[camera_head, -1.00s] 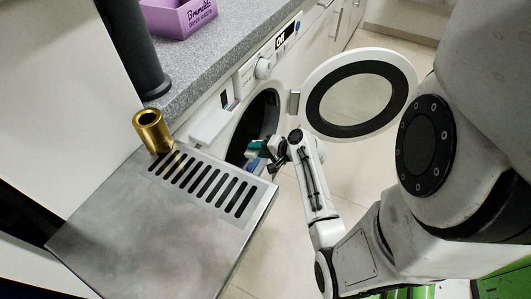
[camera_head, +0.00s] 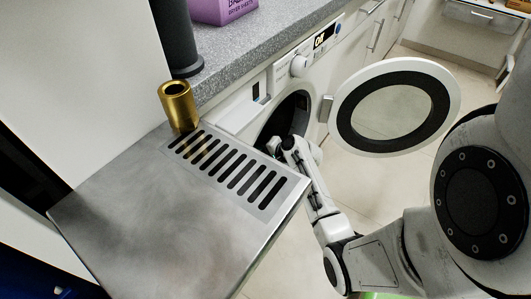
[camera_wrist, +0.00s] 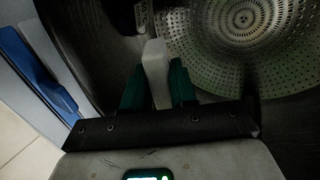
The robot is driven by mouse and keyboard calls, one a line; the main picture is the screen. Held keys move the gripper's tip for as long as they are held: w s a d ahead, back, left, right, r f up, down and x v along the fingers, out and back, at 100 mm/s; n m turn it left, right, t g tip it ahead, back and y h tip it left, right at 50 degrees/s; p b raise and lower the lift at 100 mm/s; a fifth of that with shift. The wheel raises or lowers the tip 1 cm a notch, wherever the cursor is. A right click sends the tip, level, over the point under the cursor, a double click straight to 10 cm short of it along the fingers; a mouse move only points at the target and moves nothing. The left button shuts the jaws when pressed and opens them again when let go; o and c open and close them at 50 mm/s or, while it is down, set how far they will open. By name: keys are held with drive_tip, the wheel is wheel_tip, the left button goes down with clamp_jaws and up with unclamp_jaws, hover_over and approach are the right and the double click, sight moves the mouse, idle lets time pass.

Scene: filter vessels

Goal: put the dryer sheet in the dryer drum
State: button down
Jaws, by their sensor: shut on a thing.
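My gripper (camera_wrist: 158,84) has teal fingers and is shut on a small whitish dryer sheet (camera_wrist: 155,62), which sticks up between them in the wrist view. The perforated metal back of the dryer drum (camera_wrist: 215,38) is ahead, to the upper right. The gripper and sheet are at or inside the drum opening. In the head view, my forearm reaches to the dark round opening (camera_head: 290,112) and the fingers and sheet are hidden there. The round dryer door (camera_head: 440,92) stands open to the right.
A metal table (camera_head: 140,215) with a slotted grate and a brass cup (camera_head: 178,104) stands close left of my arm. A purple dryer sheet box (camera_head: 222,10) sits on the grey counter (camera_head: 262,45). A blue part (camera_wrist: 35,70) is at the left of the wrist view. Floor is clear beyond the door.

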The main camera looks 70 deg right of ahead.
drive_tip(key=b+x, duration=0.4)
drive_tip(key=x, duration=0.4)
drive_tip(key=shift+w, duration=0.35)
drive_tip(key=shift+r, duration=0.15)
drive_tip(key=c, duration=0.8)
unclamp_jaws()
drive_tip(key=shift+s, duration=0.1)
drive_tip(key=p+v, duration=0.4)
drive_tip(key=v, duration=0.6)
drive_tip(key=shift+s+r, duration=0.1)
drive_tip(key=shift+s, duration=0.2)
